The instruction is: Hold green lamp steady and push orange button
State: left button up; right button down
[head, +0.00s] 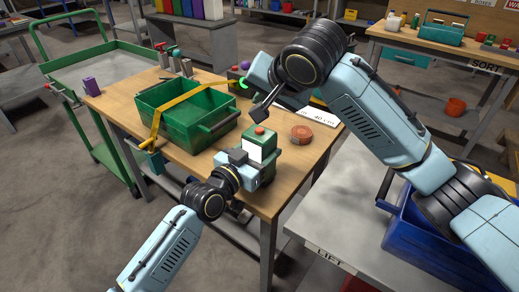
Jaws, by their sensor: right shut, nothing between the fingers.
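The green lamp (264,138), a small green box with a white front panel, stands near the front edge of the wooden table. The orange button (260,130) is on its top. My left gripper (246,166) is at the lamp's lower front left side, against or very close to it. Its fingers overlap the lamp's lower part, so I cannot tell whether they grip it. My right gripper (258,112) is shut and empty, its tips pointing down just above the button, seemingly apart from it.
A green crate (170,125) with a yellow strap stands left of the lamp. A round orange-brown object (302,134) and a white measuring card (319,116) lie to its right. A purple item (91,86) stands at the table's left. A blue crate (420,238) is at right.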

jog(key=shift+r, duration=0.5)
pick_arm(q)
jog(key=o, duration=1.3)
jog(key=shift+s+a, duration=0.1)
jog(key=v, duration=1.1)
jog(key=shift+s+a, duration=0.2)
jog(key=shift+s, duration=0.15)
pick_arm(e)
jog(key=shift+f, duration=0.1)
